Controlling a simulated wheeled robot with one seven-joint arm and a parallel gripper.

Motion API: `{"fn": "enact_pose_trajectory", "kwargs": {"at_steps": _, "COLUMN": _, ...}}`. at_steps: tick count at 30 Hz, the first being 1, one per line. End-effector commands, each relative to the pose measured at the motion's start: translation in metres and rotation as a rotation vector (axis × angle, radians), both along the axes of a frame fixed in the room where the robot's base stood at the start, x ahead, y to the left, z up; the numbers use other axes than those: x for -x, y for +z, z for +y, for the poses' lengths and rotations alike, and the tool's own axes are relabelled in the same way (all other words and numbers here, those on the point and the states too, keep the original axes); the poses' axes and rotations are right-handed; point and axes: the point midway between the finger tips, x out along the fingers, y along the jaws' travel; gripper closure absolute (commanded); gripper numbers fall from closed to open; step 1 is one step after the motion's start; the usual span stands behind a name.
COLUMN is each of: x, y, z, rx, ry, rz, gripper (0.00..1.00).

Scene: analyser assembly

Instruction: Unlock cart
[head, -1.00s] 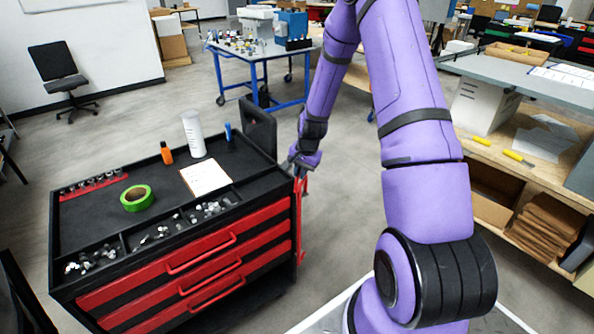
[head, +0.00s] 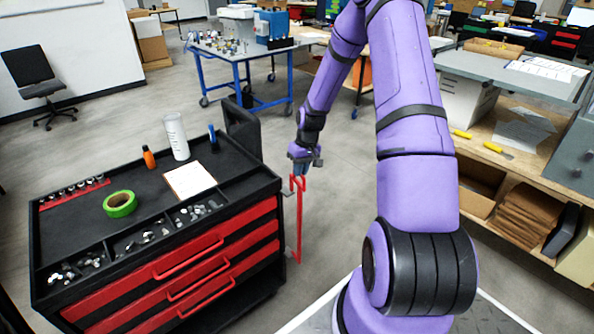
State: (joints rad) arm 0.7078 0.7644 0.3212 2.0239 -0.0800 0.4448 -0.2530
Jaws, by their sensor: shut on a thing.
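The cart (head: 262,187) is a black tool cart with red drawers, standing at the left of the head view. A tall red bar (head: 298,225) stands upright at the cart's right side, standing out from it, with a small grey part near its lower half. My gripper (head: 300,172) points down at the top of this red bar and is shut on it. The fingertips are small here, and the exact contact is hard to make out.
On the cart top are a green tape roll (head: 120,204), a white cylinder (head: 176,137), an orange bottle (head: 149,158), a clipboard (head: 190,180) and small metal parts. A workbench (head: 515,85) stands at the right, a blue-framed table (head: 250,58) behind. The floor right of the cart is clear.

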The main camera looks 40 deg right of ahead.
Motion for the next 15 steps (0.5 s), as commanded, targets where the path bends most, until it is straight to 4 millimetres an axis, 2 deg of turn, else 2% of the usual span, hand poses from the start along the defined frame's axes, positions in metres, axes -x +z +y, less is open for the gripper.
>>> {"fn": "enact_pose_trajectory", "kwargs": {"at_steps": 6, "x": -0.0006, "y": 0.0004, "z": -0.0070, "rx": 0.000, "ry": 0.111, "rz": -0.002, "gripper": 1.00}}
{"fn": "enact_pose_trajectory", "kwargs": {"at_steps": 15, "x": -0.0010, "y": 0.0002, "z": -0.0104, "rx": 0.001, "ry": 0.179, "rz": -0.002, "gripper": 1.00}}
